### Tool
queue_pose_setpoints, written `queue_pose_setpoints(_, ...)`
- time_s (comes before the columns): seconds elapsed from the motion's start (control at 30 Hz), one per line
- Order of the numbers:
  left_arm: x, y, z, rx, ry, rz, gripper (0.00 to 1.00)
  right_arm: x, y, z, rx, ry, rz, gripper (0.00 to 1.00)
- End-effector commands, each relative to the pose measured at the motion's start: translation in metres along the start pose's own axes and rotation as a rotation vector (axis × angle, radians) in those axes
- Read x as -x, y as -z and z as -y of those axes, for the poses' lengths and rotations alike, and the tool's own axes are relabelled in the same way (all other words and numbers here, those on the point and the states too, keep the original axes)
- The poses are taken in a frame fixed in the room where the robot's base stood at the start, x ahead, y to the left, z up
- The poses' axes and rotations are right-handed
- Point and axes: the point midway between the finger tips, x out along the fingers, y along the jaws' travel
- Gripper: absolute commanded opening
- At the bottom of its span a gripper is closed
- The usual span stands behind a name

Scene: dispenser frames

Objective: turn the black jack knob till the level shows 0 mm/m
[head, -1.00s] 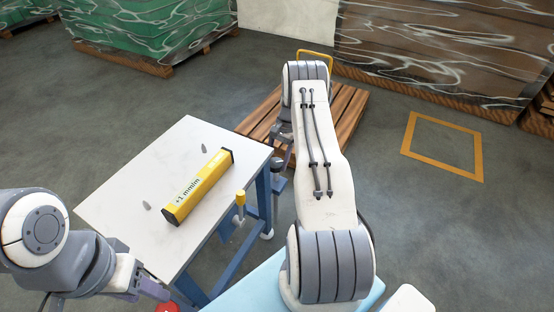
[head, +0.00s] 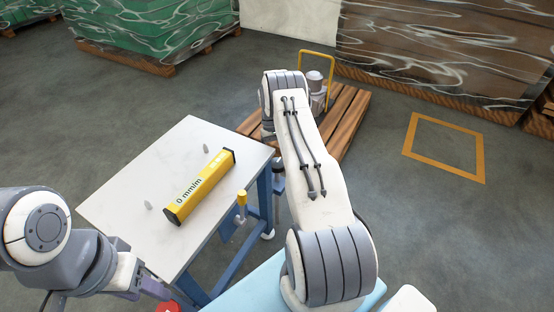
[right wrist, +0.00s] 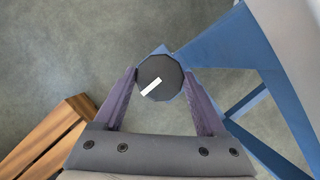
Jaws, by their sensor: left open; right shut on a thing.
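The yellow level (head: 199,187) lies on the white table (head: 120,205) and its face reads 0 mm/m. The black jack knob (right wrist: 161,78), with a white mark on it, shows in the right wrist view beside the blue table frame. My right gripper (right wrist: 160,82) is shut on the knob, one finger on each side. In the head view my right arm hides most of that gripper and the knob. My left gripper (head: 165,291) is open at the lower left, apart from the level, in front of the near table edge.
A yellow-topped post (head: 242,198) stands at the table's right side. Two small grey pieces lie on the table top. A wooden pallet (head: 350,115) with a yellow handle is behind my right arm. A red object (head: 168,307) shows at the bottom edge.

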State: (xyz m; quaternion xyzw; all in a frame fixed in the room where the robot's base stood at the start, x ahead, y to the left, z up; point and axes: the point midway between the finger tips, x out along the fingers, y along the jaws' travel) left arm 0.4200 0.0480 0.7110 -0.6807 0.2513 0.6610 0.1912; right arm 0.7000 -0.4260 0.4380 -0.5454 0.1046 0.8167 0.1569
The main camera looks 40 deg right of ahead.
Motion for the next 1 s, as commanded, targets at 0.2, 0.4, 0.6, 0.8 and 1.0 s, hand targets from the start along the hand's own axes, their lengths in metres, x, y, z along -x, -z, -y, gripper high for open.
queue_pose_setpoints(0.2,0.0031,0.0002,-0.0002,0.0,0.0,0.0,0.5,0.0008,0.0,0.0004,0.099,-0.042,-0.001,0.18)
queue_pose_setpoints(0.4,0.004,0.0002,-0.0003,0.0,0.0,0.0,0.5,0.0005,0.0002,0.0002,0.144,-0.061,-0.002,0.18)
queue_pose_setpoints(0.6,0.0042,0.0002,-0.0003,0.0,0.0,0.0,0.5,0.0002,0.0002,0.0003,0.156,-0.066,-0.002,0.18)
queue_pose_setpoints(0.8,0.0041,0.0002,-0.0003,0.0,0.0,0.0,0.5,0.0001,0.0003,0.0002,0.156,-0.066,-0.002,0.18)
queue_pose_setpoints(1.0,0.0041,0.0002,-0.0003,0.0,0.0,0.0,0.5,0.0,0.0002,0.0003,0.155,-0.066,-0.002,1.0)
